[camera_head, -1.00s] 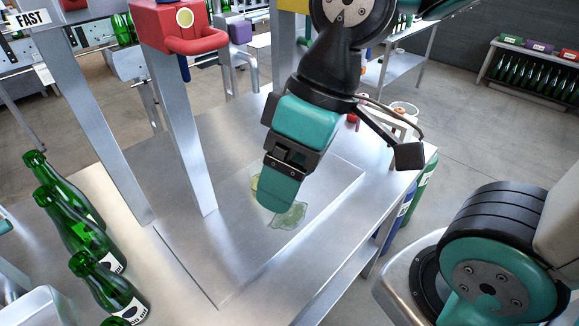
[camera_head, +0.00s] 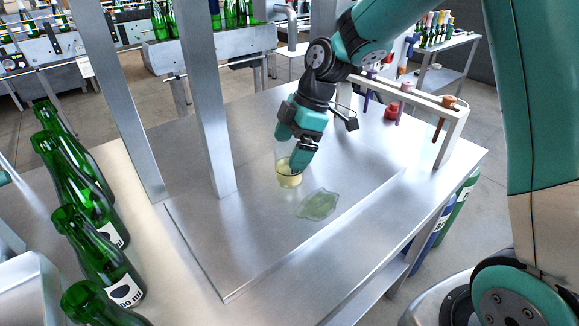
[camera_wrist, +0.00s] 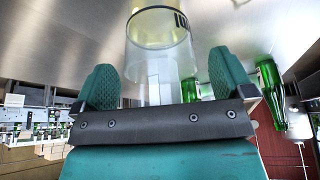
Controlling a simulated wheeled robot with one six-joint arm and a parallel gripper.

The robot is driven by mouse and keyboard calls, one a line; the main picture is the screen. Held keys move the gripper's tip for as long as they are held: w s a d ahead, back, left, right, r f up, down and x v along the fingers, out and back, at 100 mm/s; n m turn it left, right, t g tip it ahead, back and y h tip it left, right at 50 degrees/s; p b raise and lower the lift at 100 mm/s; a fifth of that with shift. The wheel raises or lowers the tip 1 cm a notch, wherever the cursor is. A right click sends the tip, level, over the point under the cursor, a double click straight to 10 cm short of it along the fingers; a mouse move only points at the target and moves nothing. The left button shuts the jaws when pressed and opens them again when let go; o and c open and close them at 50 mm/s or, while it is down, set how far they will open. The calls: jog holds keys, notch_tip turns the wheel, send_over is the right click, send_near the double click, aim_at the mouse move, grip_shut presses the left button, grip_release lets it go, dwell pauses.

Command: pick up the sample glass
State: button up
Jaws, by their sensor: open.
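The sample glass (camera_head: 289,177) is a clear upright glass with some yellowish liquid in its lower part. It stands on the metal table (camera_head: 215,265), and its far side is partly hidden by my gripper in the head view. My gripper (camera_head: 299,165) reaches down at the glass's upper right. In the wrist view my gripper (camera_wrist: 163,90) is open, with one teal finger on each side of the glass (camera_wrist: 158,55). The glass shows between and beyond the fingertips, with gaps on both sides. I cannot tell whether a finger touches it.
A greenish puddle (camera_head: 317,205) lies on the table just right of the glass. A white rack (camera_head: 452,128) with coloured-topped tubes stands behind at right. A metal post (camera_head: 210,110) rises left of the glass. Several green bottles (camera_head: 75,190) stand at far left.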

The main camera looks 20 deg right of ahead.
jog(key=shift+x, duration=1.45)
jog(key=c, duration=1.1)
jog(key=shift+c, duration=0.2)
jog(key=shift+r, duration=0.2)
jog(key=shift+r, duration=1.5)
jog(key=s+d+b, duration=0.1)
jog(key=d+b, duration=0.3)
jog(key=d, duration=1.4)
jog(key=shift+s, duration=0.25)
